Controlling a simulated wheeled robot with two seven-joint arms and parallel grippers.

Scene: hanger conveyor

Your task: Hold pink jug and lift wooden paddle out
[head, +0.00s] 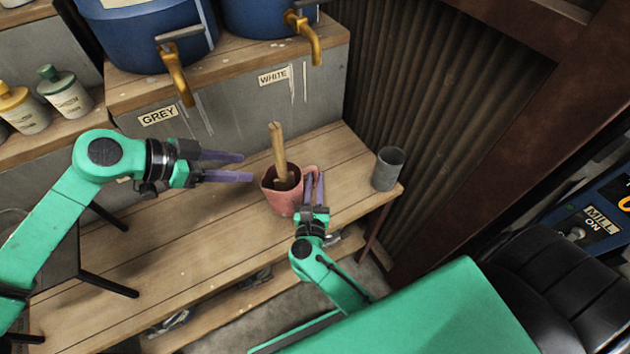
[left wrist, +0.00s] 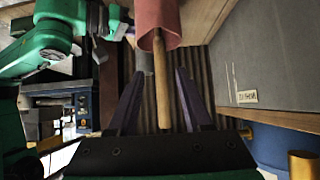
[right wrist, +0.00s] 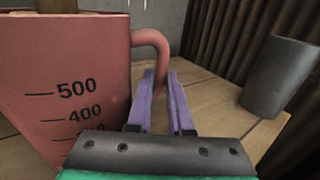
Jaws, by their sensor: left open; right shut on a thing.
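The pink jug (head: 282,198) stands upright on the wooden bench, with the wooden paddle (head: 278,150) leaning in it and its handle sticking up. My right gripper (head: 314,188) is shut on the jug's handle (right wrist: 152,40), on the jug's right side. Measuring marks show on the jug (right wrist: 75,75) in the right wrist view. My left gripper (head: 245,166) is open and empty, to the left of the paddle and apart from it. In the left wrist view the paddle's handle (left wrist: 161,80) shows beyond and between the open fingers (left wrist: 160,98). The paddle's lower end is hidden inside the jug.
A grey cup (head: 388,168) stands at the bench's right end, also seen in the right wrist view (right wrist: 280,75). Blue barrels with brass taps (head: 178,75) stand on the raised shelf behind. The bench (head: 170,240) is clear left of the jug.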

